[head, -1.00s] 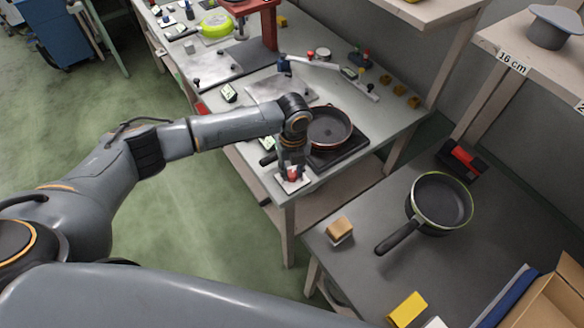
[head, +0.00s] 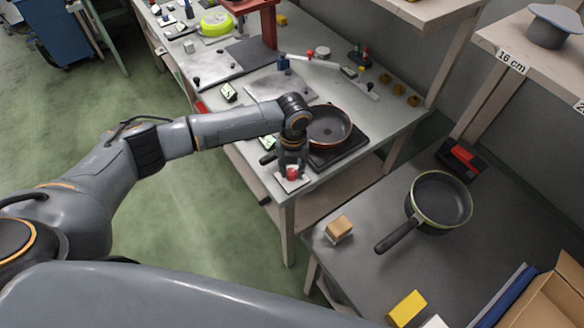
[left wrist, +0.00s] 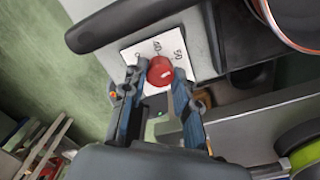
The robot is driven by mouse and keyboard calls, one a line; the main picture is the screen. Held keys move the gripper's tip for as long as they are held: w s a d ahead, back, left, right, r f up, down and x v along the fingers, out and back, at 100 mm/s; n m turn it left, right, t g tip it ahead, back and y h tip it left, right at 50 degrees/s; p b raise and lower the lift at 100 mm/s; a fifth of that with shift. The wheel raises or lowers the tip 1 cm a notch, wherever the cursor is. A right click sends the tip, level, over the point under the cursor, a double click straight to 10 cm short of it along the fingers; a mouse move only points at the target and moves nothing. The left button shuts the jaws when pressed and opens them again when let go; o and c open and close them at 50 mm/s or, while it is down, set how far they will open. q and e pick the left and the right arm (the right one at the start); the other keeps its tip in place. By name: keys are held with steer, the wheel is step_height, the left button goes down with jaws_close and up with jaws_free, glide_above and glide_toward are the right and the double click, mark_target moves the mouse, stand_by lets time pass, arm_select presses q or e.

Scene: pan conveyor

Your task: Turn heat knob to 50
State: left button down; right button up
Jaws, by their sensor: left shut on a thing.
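The heat knob (left wrist: 161,71) is red and round with a pale mark on its face. It sits on a white dial plate (left wrist: 133,52) with printed numbers, among them 50. In the head view the knob (head: 292,174) shows at the table's near corner. My left gripper (left wrist: 154,84) is shut on the knob, with one finger at each side of it. In the head view my left gripper (head: 291,168) points down onto the knob. The exact setting cannot be read. My right gripper is not in view.
A dark pan (head: 329,125) stands on a black hot plate (head: 337,155) right beside the knob, its handle reaching left. A second pan (head: 440,198) with a green rim stands on the lower right table. A sponge (head: 339,229) lies near that table's edge.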

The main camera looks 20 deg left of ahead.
mark_target(293, 172)
arm_select(q)
steer(key=c, duration=1)
jaws_free()
steer(key=shift+r, duration=0.3)
step_height(293, 172, up, 11)
steer(key=shift+r, duration=0.2)
steer(key=shift+d, duration=0.1)
